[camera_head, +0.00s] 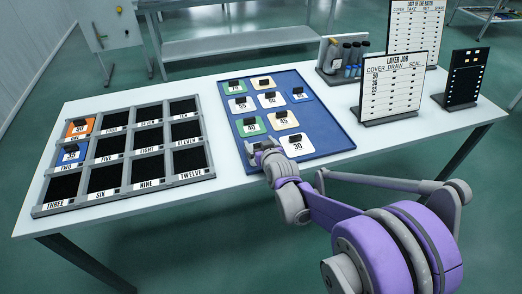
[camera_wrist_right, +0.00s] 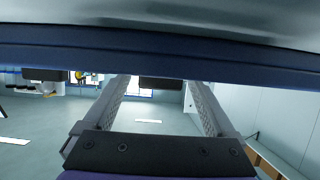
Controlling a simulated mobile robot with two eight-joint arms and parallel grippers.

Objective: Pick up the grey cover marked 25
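The blue tray (camera_head: 335,143) on the table holds several small square covers with black knobs and number labels. I cannot make out a label reading 25. The spot at the tray's front left is largely hidden by my right gripper (camera_head: 266,149), so a cover there cannot be identified. The right gripper is at the tray's front edge, low over it. In the right wrist view its two fingers (camera_wrist_right: 160,85) stand apart, with a dark block showing between their tips; I cannot tell if they touch it. My left gripper is not in view.
A black rack (camera_head: 125,150) with numbered compartments stands left; an orange cover (camera_head: 79,128) and a blue cover (camera_head: 71,154) sit in its left column. Boards (camera_head: 393,85) and a bottle holder (camera_head: 343,60) stand behind right.

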